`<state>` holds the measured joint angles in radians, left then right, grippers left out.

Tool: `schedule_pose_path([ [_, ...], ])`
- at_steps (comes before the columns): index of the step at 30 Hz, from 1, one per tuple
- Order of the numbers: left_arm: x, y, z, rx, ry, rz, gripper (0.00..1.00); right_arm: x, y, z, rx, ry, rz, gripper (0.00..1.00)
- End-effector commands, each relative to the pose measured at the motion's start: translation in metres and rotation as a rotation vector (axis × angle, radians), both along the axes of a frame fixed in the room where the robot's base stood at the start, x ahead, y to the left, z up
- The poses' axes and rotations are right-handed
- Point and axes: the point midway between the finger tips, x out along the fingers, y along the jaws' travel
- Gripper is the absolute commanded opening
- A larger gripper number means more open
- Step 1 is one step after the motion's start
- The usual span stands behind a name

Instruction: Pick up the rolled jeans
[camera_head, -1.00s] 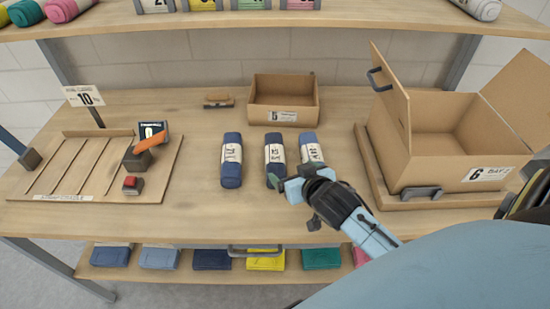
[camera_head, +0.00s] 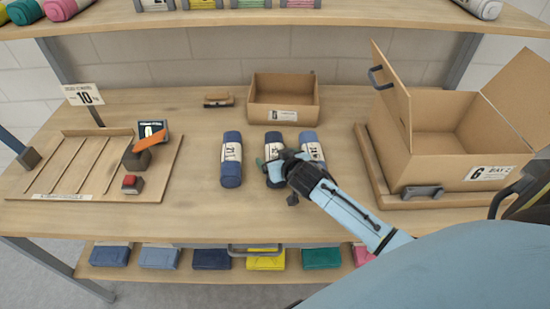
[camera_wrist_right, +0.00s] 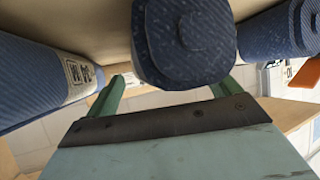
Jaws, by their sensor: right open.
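Three rolled jeans with white paper bands lie side by side on the table. The left roll (camera_head: 231,172) is dark blue, the middle roll (camera_head: 273,139) is dark blue, and the right roll (camera_head: 308,137) is lighter blue. My right gripper (camera_head: 274,169) is open at the near part of the middle roll and hides some of it. In the right wrist view, the end of the middle roll (camera_wrist_right: 185,40) shows between the green fingers of my right gripper (camera_wrist_right: 170,90); contact cannot be told. The neighbouring rolls show on either side there.
A small open carton (camera_head: 283,113) and a brush (camera_head: 218,100) stand behind the rolls. A large open box (camera_head: 440,150) stands on the right, and a slatted wooden board (camera_head: 75,170) lies on the left. Folded items fill the shelf below. The table's front middle is clear.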

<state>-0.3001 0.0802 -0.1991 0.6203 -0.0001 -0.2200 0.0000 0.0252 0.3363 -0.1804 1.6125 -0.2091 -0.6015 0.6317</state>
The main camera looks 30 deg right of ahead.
Motion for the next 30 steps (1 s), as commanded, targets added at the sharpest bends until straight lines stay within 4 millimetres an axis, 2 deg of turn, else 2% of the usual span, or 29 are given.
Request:
schedule_pose_path([
  [10,0.0002,0.0001,-0.0007,0.0,0.0,0.0,0.36,0.0058,-0.0009,-0.0032,0.0,0.0,0.0,0.89],
  [24,0.0002,-0.0001,-0.0007,0.0,0.0,-0.001,0.36,0.0051,-0.0009,-0.0042,-0.001,0.002,0.0,0.27],
  [25,0.0002,-0.0001,-0.0007,0.0,0.0,-0.001,0.36,0.005,-0.0009,-0.0044,0.0,0.003,0.0,0.24],
  [30,0.0002,-0.0002,-0.0008,0.0,0.0,-0.001,0.36,0.0052,-0.001,-0.0041,-0.001,0.002,0.0,0.24],
])
